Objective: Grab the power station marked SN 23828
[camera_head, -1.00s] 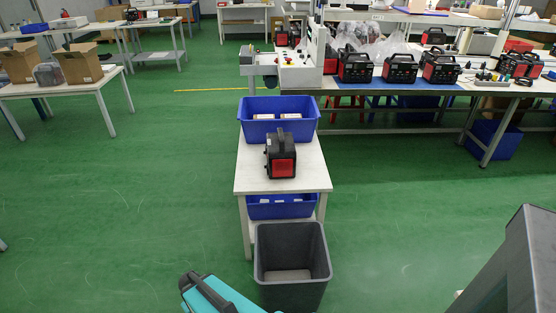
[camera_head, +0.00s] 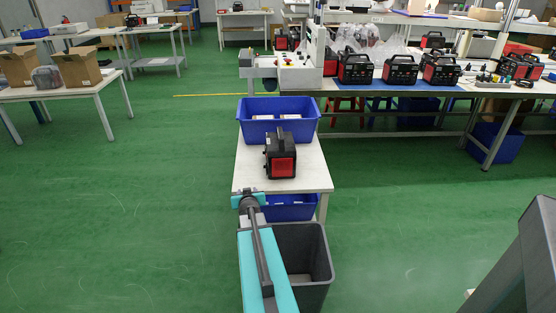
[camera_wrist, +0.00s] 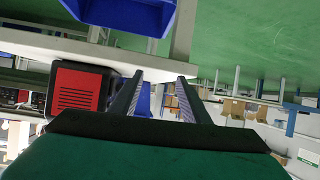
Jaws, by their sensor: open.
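A black power station (camera_head: 280,157) with a red face and a top handle stands on the small white table (camera_head: 306,181). Its serial number cannot be read. In the wrist view, which looks upside down, its red and black body (camera_wrist: 80,89) is left of the fingers. My gripper (camera_head: 248,199) is at the table's front left edge, short of the power station and left of it. Its two fingers (camera_wrist: 158,92) are apart with nothing between them. Several similar power stations (camera_head: 400,70) stand on the long bench at the back right, their markings unreadable too.
A blue bin (camera_head: 278,122) stands behind the power station. Another blue bin (camera_head: 290,208) is under the tabletop. A grey open bin (camera_head: 310,262) stands on the floor in front, beside my arm. Green floor is free left and right of the small table.

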